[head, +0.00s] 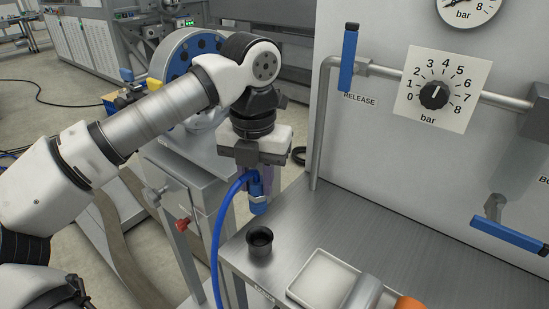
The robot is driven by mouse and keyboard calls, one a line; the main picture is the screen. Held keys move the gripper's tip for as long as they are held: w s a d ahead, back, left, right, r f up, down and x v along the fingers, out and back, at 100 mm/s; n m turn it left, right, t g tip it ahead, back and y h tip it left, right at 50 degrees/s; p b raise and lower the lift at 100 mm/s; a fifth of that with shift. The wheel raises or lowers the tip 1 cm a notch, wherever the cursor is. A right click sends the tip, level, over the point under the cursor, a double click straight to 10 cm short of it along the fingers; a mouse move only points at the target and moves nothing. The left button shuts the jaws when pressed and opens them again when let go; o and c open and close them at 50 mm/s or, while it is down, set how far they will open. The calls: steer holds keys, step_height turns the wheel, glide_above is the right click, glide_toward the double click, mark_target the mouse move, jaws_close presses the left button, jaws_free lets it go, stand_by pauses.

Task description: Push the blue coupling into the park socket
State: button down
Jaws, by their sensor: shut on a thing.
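The blue coupling (257,192) is on the end of a blue hose (219,222) that loops down past the table's left edge. My gripper (258,181) is shut on the coupling and holds it pointing downward, in the air. A black cup-like socket (259,241), which looks like the park socket, stands on the metal table (330,216). The coupling is above the socket and apart from it. The fingertips are partly hidden by the coupling and hose.
A back panel carries a blue release lever (348,57), a dial (433,95) and another blue lever (508,235). The table's middle is clear.

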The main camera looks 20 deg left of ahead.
mark_target(258, 211)
steer(key=shift+s+d+f, duration=0.1)
steer(key=shift+s+f, duration=0.05)
steer(key=shift+f, duration=0.1)
steer(key=shift+f+b, duration=1.9)
steer(key=shift+f, duration=1.8)
steer(key=shift+f+b, duration=1.25)
steer(key=shift+f, duration=0.05)
steer(key=shift+f+b, duration=0.25)
steer(key=shift+b, duration=0.2)
steer(key=c, duration=1)
jaws_free()
steer(key=shift+c, duration=0.2)
steer(key=shift+o, duration=0.5)
steer(key=o, duration=0.3)
